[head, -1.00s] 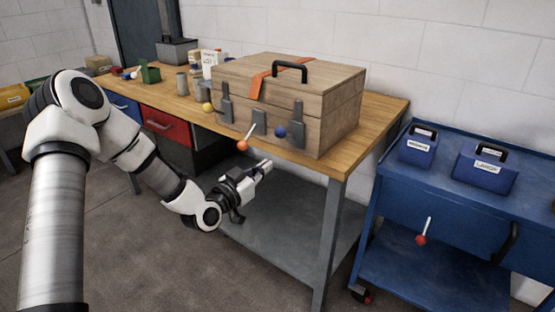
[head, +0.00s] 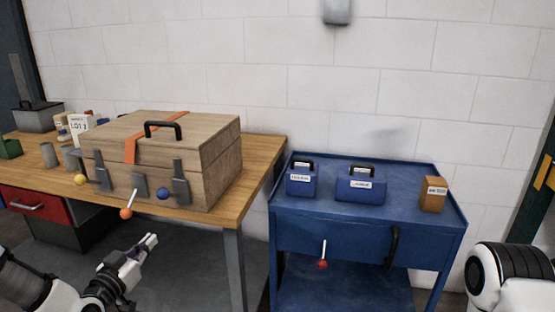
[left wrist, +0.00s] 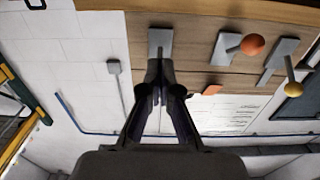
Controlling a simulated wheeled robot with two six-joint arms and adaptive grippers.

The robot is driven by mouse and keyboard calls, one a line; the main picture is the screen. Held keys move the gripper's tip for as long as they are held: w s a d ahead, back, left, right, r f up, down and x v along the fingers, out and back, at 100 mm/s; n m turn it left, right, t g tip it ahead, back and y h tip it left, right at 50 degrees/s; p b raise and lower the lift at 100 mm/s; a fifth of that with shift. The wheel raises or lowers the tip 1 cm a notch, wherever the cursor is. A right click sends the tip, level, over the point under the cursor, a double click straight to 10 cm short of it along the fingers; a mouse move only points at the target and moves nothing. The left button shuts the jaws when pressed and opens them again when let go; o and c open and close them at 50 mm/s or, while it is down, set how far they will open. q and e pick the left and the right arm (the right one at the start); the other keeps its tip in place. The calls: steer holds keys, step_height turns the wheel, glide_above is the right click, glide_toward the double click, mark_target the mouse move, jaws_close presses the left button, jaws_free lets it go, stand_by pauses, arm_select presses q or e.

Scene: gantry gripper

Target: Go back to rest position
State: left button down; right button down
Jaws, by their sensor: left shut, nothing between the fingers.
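My left gripper (head: 148,246) is at the lower left of the head view, in front of the workbench's front edge and below the wooden chest. It is shut and empty. In the left wrist view its fingers (left wrist: 162,68) come together in the middle, with the chest's front beyond them. My right gripper is not in view; only a white and black part of my right arm shows at the lower right of the head view.
The wooden chest (head: 215,158) with its black handle and ball-ended levers stands on the workbench (head: 262,160). A blue cart (head: 400,205) to the right carries two blue boxes (head: 360,189) and a brown box (head: 433,195). Floor shows between bench and cart.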

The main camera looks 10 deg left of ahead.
arm_select(q)
steer(key=s+d+f+m+g+h+p, duration=0.1)
steer(key=s+d+f+m+g+p, duration=0.1)
steer(key=s+d+f+g, duration=0.45)
steer(key=s+d+f+m+g+h+p, duration=0.1)
steer(key=s+d+f+g+p, duration=0.25)
steer(key=d+f, duration=0.6)
steer(key=s+a+f+n+g+y, duration=0.1)
steer(key=s+f+g, duration=0.3)
steer(key=s, duration=0.7)
steer(key=s+f+n+g+y, duration=0.2)
steer(key=s+f+n+g, duration=0.1)
steer(key=s, duration=0.8)
step_height(320, 180, down, 2)
steer(key=shift+s+a+f+g+y, duration=0.1)
steer(key=shift+s+a+g+y, duration=0.25)
steer(key=shift+g, duration=0.25)
